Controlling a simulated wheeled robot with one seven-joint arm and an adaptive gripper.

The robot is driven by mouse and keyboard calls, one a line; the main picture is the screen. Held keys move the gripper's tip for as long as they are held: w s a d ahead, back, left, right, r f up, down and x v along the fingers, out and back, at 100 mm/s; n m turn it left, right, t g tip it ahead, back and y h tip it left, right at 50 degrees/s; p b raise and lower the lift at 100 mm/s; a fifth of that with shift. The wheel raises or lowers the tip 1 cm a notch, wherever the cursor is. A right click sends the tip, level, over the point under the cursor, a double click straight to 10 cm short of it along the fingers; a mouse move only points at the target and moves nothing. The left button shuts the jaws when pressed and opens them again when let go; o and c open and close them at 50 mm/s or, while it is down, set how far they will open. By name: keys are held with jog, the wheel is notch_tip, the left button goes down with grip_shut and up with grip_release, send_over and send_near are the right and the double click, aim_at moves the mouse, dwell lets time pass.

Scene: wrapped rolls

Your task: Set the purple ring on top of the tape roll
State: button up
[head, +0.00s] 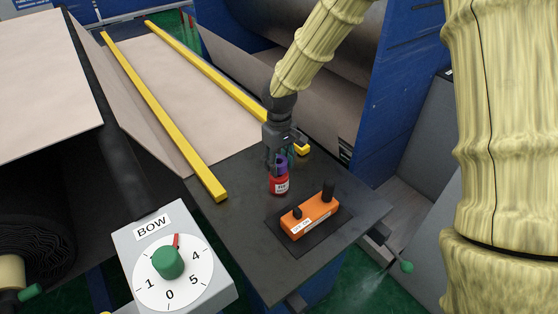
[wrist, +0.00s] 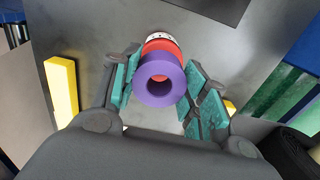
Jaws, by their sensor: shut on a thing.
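The purple ring (wrist: 160,100) is between the teal finger pads of my gripper (wrist: 163,82), with its hole facing the wrist camera. In the head view the ring (head: 282,164) shows partly behind the fingers. My gripper (head: 280,160) points down and is shut on the ring. The red tape roll (head: 279,187) with a white label stands upright on the dark table, directly below the ring. In the wrist view the tape roll (wrist: 161,46) shows past the ring's upper edge. I cannot tell whether ring and roll touch.
An orange block (head: 311,217) with black knobs lies on a dark mat to the right of the roll. A grey BOW dial box (head: 172,262) is at front left. Yellow bars (head: 165,115) lie behind. The table (head: 240,230) is clear at front left of the roll.

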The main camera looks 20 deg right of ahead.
jog(key=shift+f, duration=0.3)
jog(key=shift+f, duration=0.65)
jog(key=o, duration=1.1)
notch_tip(320, 180, up, 13)
jog(key=b, duration=0.2)
jog(key=shift+r, duration=0.15)
